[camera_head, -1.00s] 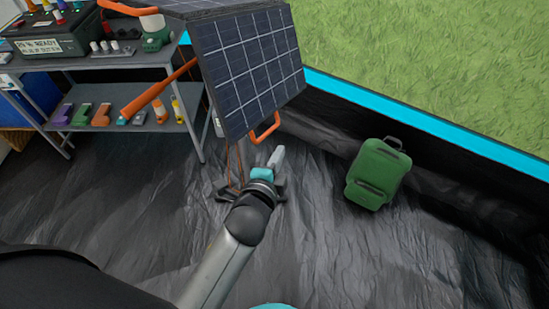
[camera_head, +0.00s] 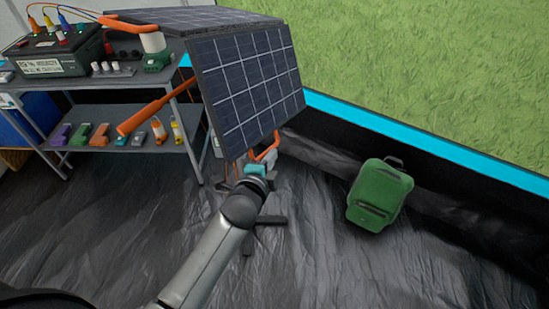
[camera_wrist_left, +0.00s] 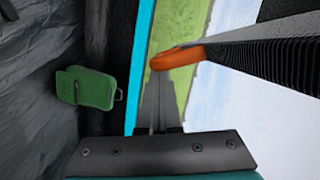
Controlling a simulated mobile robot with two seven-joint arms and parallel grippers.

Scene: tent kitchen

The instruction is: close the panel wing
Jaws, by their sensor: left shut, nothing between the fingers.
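The panel wing (camera_head: 250,85) is a dark solar panel with white grid lines. It hangs tilted down from the flat panel section (camera_head: 190,17) behind it. An orange handle (camera_head: 274,146) sticks out at the wing's lower edge. My left gripper (camera_head: 270,158) is right by this handle, with its fingers partly hidden beside it. In the left wrist view the fingers (camera_wrist_left: 158,84) are shut with nothing between them, and the orange handle (camera_wrist_left: 176,57) lies just beyond their tips. I cannot tell whether they touch. My right gripper is not in view.
A grey shelf table (camera_head: 130,86) with a battery box (camera_head: 60,55) and a lantern (camera_head: 154,50) stands left of the panel. A green backpack (camera_head: 378,195) lies right. Dark floor in front is clear.

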